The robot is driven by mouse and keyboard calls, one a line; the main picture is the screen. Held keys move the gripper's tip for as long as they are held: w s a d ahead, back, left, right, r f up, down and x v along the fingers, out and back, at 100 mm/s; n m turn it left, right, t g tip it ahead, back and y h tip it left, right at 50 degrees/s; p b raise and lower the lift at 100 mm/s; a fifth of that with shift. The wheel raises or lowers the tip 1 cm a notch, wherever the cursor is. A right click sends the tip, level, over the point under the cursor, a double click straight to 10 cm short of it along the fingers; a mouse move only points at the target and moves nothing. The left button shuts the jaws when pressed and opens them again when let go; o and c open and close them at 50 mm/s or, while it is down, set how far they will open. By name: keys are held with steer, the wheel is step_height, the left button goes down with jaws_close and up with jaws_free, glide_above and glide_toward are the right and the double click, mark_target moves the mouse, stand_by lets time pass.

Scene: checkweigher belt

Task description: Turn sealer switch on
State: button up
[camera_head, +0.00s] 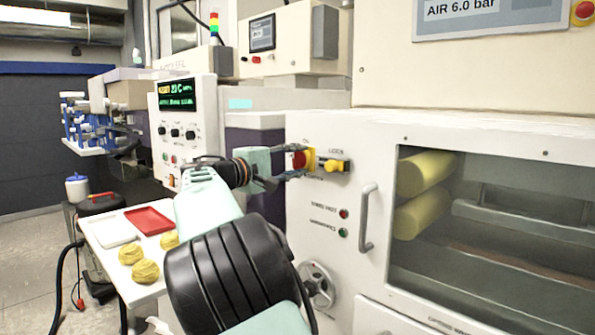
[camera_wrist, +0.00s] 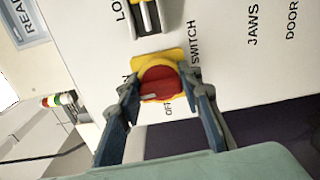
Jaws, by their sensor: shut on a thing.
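The sealer switch is a red rotary knob on a yellow plate on the white machine front; the red knob (camera_wrist: 160,84) shows between my fingers in the wrist view. In the head view the knob (camera_head: 299,160) is partly hidden by my fingers. My gripper (camera_wrist: 162,86) is shut on the knob, one finger on each side. In the head view my gripper (camera_head: 290,173) reaches the panel from the left. The printed words SWITCH and OFF show beside the knob in the wrist view. A white mark on the knob points toward its lower left there.
Two buttons (camera_head: 344,214), a door handle (camera_head: 367,218) and a handwheel (camera_head: 318,284) are below. A side table with a red tray (camera_head: 149,220) and yellow dough-like lumps stands at left.

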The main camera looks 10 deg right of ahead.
steer(key=shift+m, duration=0.4)
steer(key=o, duration=1.2)
steer(key=shift+c, duration=0.2)
steer(key=v, duration=1.2)
